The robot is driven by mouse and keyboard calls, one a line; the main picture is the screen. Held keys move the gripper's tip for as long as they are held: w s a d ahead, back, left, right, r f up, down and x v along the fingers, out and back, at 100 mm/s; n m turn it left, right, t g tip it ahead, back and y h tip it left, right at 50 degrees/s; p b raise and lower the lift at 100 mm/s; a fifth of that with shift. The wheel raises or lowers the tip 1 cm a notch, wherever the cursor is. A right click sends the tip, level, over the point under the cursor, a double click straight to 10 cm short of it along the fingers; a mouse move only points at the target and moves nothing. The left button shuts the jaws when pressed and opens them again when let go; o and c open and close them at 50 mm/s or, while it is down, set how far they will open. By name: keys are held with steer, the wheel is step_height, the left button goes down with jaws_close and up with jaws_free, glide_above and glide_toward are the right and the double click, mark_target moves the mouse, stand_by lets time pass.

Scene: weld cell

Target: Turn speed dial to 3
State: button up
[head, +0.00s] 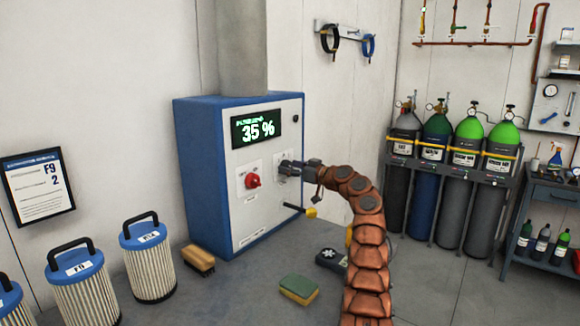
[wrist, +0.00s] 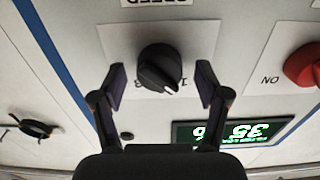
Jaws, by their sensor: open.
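The speed dial (wrist: 160,68) is a round black knob with a white pointer mark, on a white plate (wrist: 118,42) partly reading SPEED. In the upside-down wrist view its pointer aims to the lower right, near a printed 1; other numbers are hidden or unclear. My gripper (wrist: 161,82) is open, one finger on each side of the dial, with gaps visible at both sides. In the head view my gripper (head: 288,167) is at the cabinet front and covers the dial.
The blue and white cabinet (head: 205,180) has a display (head: 256,129) reading 35 % and a red knob (head: 252,181) left of my gripper. A yellow-tipped handle (head: 310,212) sticks out below. A brush (head: 198,260), a sponge (head: 298,289) and filter canisters (head: 150,265) stand around it.

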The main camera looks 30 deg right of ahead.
steer(key=shift+w+f, duration=0.1)
steer(key=shift+w, duration=0.15)
steer(key=c, duration=1.2)
